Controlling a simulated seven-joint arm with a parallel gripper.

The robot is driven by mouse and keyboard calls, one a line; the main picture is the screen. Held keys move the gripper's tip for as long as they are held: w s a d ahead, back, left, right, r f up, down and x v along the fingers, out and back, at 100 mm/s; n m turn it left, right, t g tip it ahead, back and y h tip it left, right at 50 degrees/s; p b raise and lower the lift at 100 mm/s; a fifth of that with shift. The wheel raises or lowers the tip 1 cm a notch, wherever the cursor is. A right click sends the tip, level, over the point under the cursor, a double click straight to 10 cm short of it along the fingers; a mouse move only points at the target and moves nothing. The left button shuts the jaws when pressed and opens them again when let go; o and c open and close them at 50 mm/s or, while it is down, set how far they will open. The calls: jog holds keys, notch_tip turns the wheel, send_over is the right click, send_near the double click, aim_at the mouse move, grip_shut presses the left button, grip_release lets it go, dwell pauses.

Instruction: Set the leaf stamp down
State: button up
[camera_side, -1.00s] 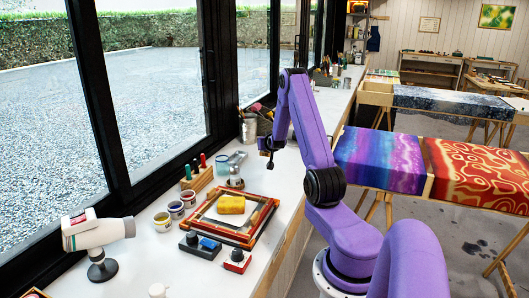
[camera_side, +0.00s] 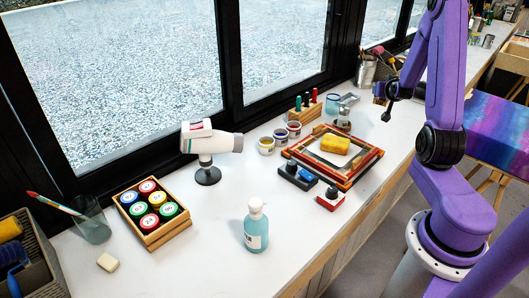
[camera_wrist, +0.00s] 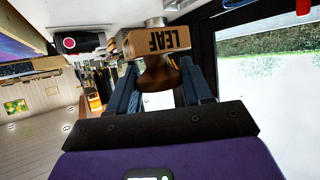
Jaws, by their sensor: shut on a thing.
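The leaf stamp (camera_wrist: 156,42) shows in the wrist view as a wooden block lettered LEAF with a brown rounded handle. My gripper (camera_wrist: 163,75) is shut on the handle, one finger at each side.
The bench's front middle is clear.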

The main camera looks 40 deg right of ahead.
jog(key=w+a+n+t+y, duration=0.3)
jog(key=w+a+n, duration=0.1)
jog(key=w+a, duration=0.7)
jog(key=w+a+r+n+t+y, duration=0.1)
jog(key=w+a+n+y, duration=0.15)
jog(key=a, duration=0.85)
jog(key=w+a+n+y, duration=0.1)
jog(key=a+n+y, duration=0.2)
jog(key=a, duration=0.9)
jog(key=w+a+r+n+t+y, duration=0.1)
jog(key=w+a+n+y, duration=0.15)
jog(key=a, duration=0.85)
jog(key=shift+y, duration=0.3)
jog(key=f, duration=1.3)
jog(key=shift+s+f, duration=0.25)
jog(key=shift+f, duration=0.1)
jog(key=w, duration=0.4)
jog(key=shift+w+a, duration=0.15)
jog(key=shift+a, duration=0.1)
jog(key=shift+s+f, duration=0.2)
jog(key=shift+f, duration=0.4)
jog(key=shift+f, duration=0.15)
